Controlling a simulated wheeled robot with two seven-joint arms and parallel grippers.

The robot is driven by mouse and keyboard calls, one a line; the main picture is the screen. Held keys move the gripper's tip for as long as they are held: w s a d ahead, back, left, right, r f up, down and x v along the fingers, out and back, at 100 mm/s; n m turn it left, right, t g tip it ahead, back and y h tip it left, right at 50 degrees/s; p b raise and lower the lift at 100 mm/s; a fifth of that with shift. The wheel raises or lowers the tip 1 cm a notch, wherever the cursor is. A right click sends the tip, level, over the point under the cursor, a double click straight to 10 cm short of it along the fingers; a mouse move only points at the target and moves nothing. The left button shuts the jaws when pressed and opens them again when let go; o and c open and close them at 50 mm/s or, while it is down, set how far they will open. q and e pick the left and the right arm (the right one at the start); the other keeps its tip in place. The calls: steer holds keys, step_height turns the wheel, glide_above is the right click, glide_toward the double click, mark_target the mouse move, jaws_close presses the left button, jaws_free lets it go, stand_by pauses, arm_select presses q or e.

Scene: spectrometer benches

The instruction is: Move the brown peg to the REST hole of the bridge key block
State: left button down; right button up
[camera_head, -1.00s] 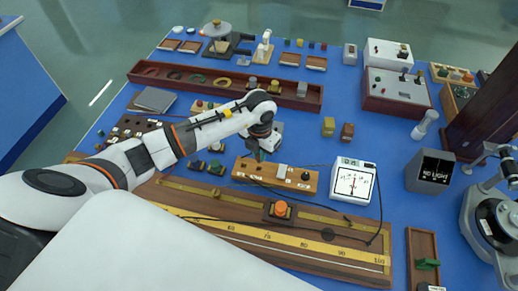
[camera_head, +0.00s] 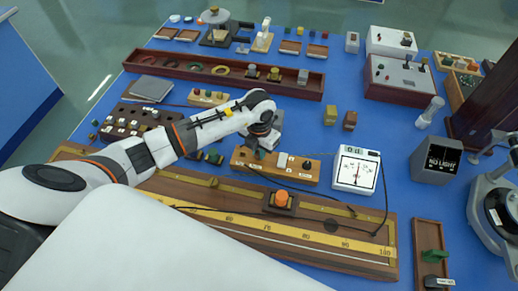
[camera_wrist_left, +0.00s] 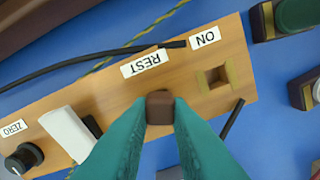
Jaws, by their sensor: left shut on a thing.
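The bridge key block (camera_head: 309,173) is a light wooden block on the blue bench, left of the white meter. In the left wrist view the block (camera_wrist_left: 90,98) carries ON, REST and ZERO labels. A square hole (camera_wrist_left: 217,78) by the ON label is empty. My left gripper (camera_wrist_left: 160,110), with teal fingers, is shut on the brown peg (camera_wrist_left: 160,98), below the REST label. The peg and fingers cover the place there, so I cannot tell whether the peg is in a hole. In the head view the left gripper (camera_head: 258,152) is over the block's left part. My right gripper is not in view.
A black cable (camera_wrist_left: 100,58) crosses the block, and a white lever (camera_wrist_left: 68,133) and black knob (camera_wrist_left: 25,157) stand on it. The white meter (camera_head: 356,169) is to its right. A long wooden scale (camera_head: 300,235) lies in front.

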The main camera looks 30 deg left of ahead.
arm_select(q)
steer(key=c, duration=1.3)
jaws_free()
steer(key=shift+o, duration=0.2)
step_height(320, 180, up, 12)
steer(key=b, duration=0.1)
steer(key=shift+b, duration=0.4)
